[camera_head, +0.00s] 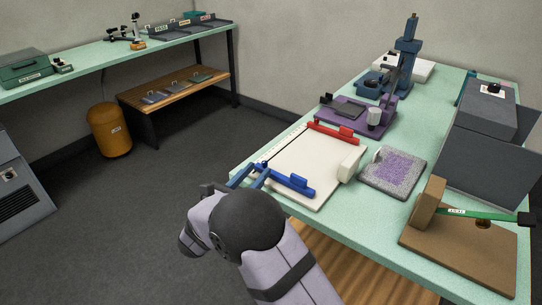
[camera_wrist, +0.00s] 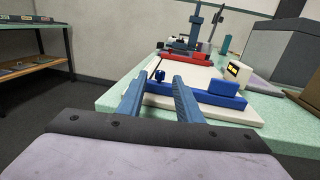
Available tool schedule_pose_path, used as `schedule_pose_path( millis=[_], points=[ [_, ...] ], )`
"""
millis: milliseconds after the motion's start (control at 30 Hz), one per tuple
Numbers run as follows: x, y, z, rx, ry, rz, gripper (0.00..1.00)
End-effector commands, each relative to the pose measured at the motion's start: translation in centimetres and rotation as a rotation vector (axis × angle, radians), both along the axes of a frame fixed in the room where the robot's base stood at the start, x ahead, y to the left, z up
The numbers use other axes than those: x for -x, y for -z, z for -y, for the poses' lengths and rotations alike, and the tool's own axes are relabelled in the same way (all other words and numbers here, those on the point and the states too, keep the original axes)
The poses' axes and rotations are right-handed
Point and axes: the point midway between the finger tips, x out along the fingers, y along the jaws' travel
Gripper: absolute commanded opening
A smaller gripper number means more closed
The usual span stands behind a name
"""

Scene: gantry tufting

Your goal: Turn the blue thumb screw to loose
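The blue thumb screw (camera_wrist: 159,76) is a small knob at the left end of the blue bar (camera_wrist: 204,101), which lies along the front edge of the white board (camera_head: 312,163). In the head view the bar (camera_head: 286,182) shows, but I cannot clearly make out the screw near my fingers. My gripper (camera_head: 259,169) is at the board's front left corner. In the wrist view my gripper (camera_wrist: 158,77) is open, with its two blue-grey fingers apart. The screw appears in the gap between the fingertips, beyond them, and no contact shows.
A red bar (camera_head: 333,132) lies along the board's far edge and a white block (camera_head: 350,164) stands at its right. A purple-speckled pad (camera_head: 394,171) and a brown stand (camera_head: 428,203) are farther right. A purple fixture (camera_head: 369,116) stands behind. Open floor lies left of the green table (camera_head: 376,231).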

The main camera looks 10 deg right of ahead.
Motion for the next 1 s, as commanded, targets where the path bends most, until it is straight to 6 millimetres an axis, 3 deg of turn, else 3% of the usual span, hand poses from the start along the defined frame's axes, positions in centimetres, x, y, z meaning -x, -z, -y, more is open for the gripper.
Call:
schedule_pose_path(
  millis=[500,1000],
  points=[
    [-6.3,0.0,4.8,-0.001,0.001,-0.001,0.32],
    [-7.3,0.0,5.5,-0.001,-0.001,-0.001,0.32]
  ],
)
